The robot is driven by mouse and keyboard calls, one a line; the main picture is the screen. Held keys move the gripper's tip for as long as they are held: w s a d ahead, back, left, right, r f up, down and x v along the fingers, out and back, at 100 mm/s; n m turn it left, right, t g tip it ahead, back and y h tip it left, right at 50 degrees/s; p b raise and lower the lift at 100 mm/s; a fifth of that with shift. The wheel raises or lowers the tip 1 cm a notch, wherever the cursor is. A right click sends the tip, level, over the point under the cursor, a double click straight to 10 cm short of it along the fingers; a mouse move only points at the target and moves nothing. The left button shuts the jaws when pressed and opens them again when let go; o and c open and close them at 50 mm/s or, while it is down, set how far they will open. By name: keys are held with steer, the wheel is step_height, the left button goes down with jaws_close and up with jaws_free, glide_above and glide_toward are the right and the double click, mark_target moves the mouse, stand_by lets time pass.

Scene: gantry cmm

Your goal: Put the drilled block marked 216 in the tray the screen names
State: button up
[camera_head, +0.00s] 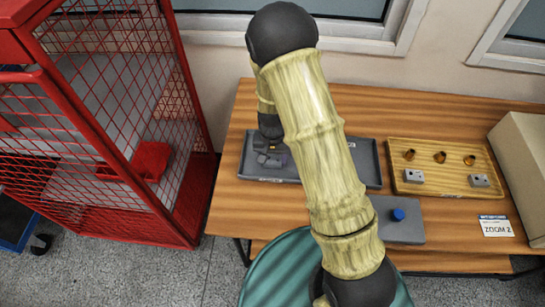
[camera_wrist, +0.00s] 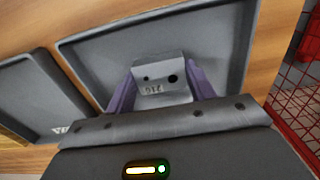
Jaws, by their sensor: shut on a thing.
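My gripper (camera_wrist: 161,88) is shut on the grey drilled block (camera_wrist: 158,72), with a purple finger on each side of it. The mark 216 and two dark holes show on its face in the wrist view. The block is over or in a grey tray (camera_wrist: 85,50), which also shows at the table's left in the head view (camera_head: 250,148); I cannot tell whether it touches the floor. A second grey tray (camera_wrist: 40,95) lies beside it, partly hidden behind my arm in the head view (camera_head: 368,165). No screen is readable.
A wooden tray (camera_head: 435,187) at the right holds several brass parts (camera_head: 439,157) and two grey blocks (camera_head: 413,177). A grey plate (camera_head: 405,232) bears a blue knob (camera_head: 398,214). A ZOOM 2 card (camera_head: 496,226) lies at right. A red mesh cage (camera_head: 185,190) stands left.

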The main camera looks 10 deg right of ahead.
mark_target(273, 159)
steer(key=shift+f, duration=0.2)
steer(key=o, duration=1)
steer(key=shift+o, duration=0.2)
step_height(273, 159, up, 12)
steer(key=shift+r, duration=0.1)
steer(key=s+d+r+n+t, duration=0.1)
steer(key=s+d+r, duration=0.3)
steer(key=s+d, duration=0.1)
steer(key=s+d+r+n+t, duration=0.1)
steer(key=s+d+r, duration=0.3)
steer(key=s, duration=0.4)
steer(key=shift+d+r+t, duration=0.25)
steer(key=shift+d+t, duration=0.05)
steer(key=shift+d, duration=0.05)
